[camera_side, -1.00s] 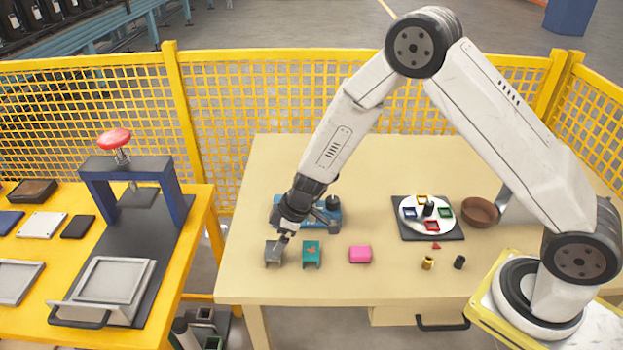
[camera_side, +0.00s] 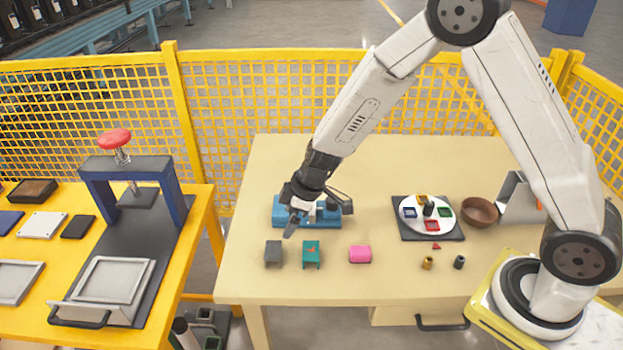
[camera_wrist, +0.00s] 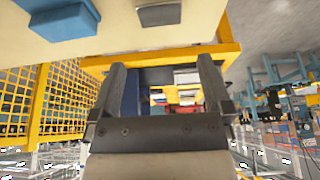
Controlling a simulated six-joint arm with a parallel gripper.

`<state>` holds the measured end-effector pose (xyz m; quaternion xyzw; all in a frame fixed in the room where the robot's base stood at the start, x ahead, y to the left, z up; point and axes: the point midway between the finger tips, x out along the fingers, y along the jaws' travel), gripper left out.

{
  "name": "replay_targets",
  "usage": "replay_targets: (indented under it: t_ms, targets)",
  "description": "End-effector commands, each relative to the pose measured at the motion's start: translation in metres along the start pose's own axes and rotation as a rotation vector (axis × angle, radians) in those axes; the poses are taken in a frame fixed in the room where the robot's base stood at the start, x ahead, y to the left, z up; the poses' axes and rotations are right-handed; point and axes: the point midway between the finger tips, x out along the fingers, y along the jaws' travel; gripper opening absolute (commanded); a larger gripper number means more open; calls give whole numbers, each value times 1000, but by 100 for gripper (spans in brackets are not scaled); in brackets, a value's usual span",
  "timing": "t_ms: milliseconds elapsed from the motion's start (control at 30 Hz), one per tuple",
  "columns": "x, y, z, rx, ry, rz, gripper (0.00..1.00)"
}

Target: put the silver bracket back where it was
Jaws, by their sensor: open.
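The silver bracket (camera_side: 273,254) is a small dark-grey piece standing on the beige table at the left end of a front row. It also seems to show at the top of the wrist view (camera_wrist: 160,12). My gripper (camera_side: 292,224) is open and empty, raised above and behind the bracket, clear of it. In the wrist view, both fingers (camera_wrist: 168,82) are spread with nothing between them. A blue block (camera_side: 330,216) lies behind the row, partly hidden by my gripper; it shows in the wrist view too (camera_wrist: 62,22).
A teal bracket (camera_side: 311,254) and a pink block (camera_side: 360,254) stand right of the bracket. A round white plate with coloured pieces (camera_side: 412,226), a brown bowl (camera_side: 481,211) and small cylinders lie further right. Yellow mesh fencing (camera_side: 240,95) stands behind.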

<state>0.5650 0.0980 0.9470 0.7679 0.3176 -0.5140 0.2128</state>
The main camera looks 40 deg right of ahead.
Motion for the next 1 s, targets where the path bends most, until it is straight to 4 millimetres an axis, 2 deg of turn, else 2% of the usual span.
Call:
replay_targets:
  t_ms: [367,533,767,1000]
  targets:
    - [-1,0,0,2,0,0,100]
    - [-10,-1,5,34,-9,4,100]
    - [-41,-8,25,155,-43,24,100]
    - [-83,-19,59,336,-91,71,100]
